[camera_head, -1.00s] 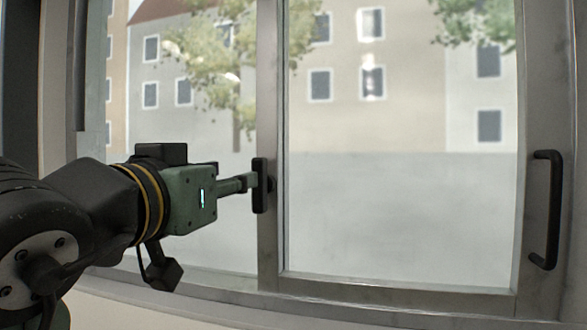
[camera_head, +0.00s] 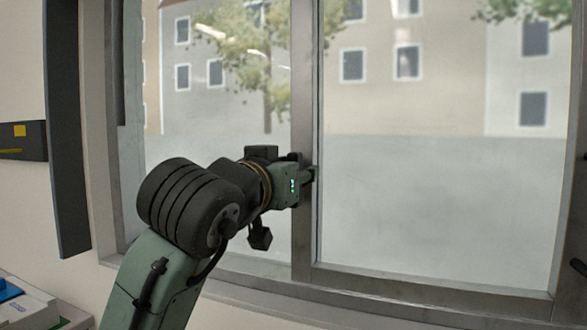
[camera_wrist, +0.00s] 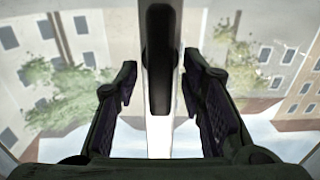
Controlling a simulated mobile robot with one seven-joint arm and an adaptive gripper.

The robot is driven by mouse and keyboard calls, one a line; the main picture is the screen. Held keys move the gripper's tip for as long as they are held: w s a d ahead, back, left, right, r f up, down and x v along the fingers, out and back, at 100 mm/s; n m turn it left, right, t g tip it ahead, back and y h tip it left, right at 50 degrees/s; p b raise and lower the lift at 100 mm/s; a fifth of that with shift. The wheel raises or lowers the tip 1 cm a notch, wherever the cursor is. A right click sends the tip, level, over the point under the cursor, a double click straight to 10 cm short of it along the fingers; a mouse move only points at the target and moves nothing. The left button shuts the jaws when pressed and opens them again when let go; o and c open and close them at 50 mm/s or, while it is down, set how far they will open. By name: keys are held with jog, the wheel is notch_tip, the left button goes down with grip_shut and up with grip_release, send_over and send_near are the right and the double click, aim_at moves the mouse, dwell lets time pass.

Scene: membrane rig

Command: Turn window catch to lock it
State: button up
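The window catch (camera_wrist: 160,50) is a long black lever with a rounded end. In the wrist view it lies lengthwise along the pale centre post (camera_wrist: 160,135) of the window. My gripper (camera_wrist: 160,80) is open, with one dark finger on each side of the catch and clear gaps between. In the head view my gripper (camera_head: 309,175) is at the centre post (camera_head: 303,90) and hides most of the catch. I cannot tell there how the catch is turned or whether the fingers touch it.
Glass panes (camera_head: 430,220) lie on both sides of the post, above the lower frame (camera_head: 420,285). A black handle (camera_head: 579,265) is cut off at the right edge. A dark wall box (camera_head: 22,140) is at left. White items with a blue piece (camera_head: 8,290) are at lower left.

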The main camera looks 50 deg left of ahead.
grip_shut()
dwell(0.4)
jog(key=shift+m, duration=0.4)
jog(key=m, duration=0.2)
jog(key=m+b, duration=0.1)
jog(key=shift+w+d+f+m, duration=0.15)
jog(key=shift+d+f+m, duration=0.1)
jog(key=shift+m, duration=0.15)
jog(key=shift+w+d+f+m+b, duration=0.15)
jog(key=shift+m+b, duration=0.25)
jog(key=shift+m, duration=1.85)
jog(key=shift+s+d+f+m+b, duration=0.15)
jog(key=shift+m+b, duration=0.3)
jog(key=shift+m, duration=1.75)
jog(key=shift+w+d+f+m+b, duration=0.15)
jog(key=shift+f+m+b, duration=0.2)
jog(key=shift+m, duration=1.9)
jog(key=shift+a+r, duration=0.1)
